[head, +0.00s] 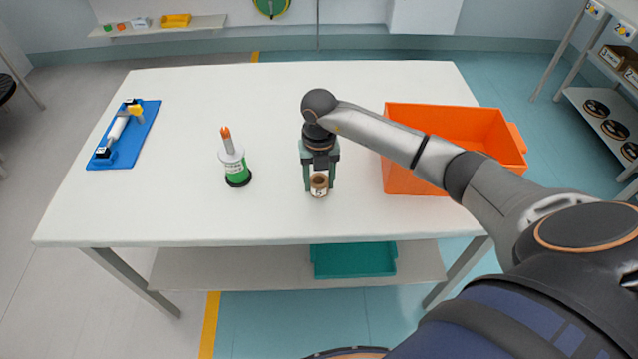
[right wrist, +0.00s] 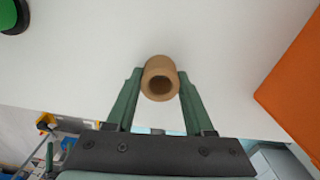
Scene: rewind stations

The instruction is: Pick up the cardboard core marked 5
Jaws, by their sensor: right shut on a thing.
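The cardboard core (head: 319,184) is a short brown tube with a pale label on its front, near the front middle of the white table. The mark on the label is too small to read. My right gripper (head: 319,181) points down and is shut on the core, one finger on each side. In the right wrist view the core (right wrist: 160,78) stands between the green fingertips of my right gripper (right wrist: 160,88), its open bore facing the camera. I cannot tell whether the core touches the table. My left gripper is not in view.
An orange bin (head: 400,180) stands right of the gripper, under my right forearm. A blue board with a small device (head: 140,130) lies far left. The table's front edge is close.

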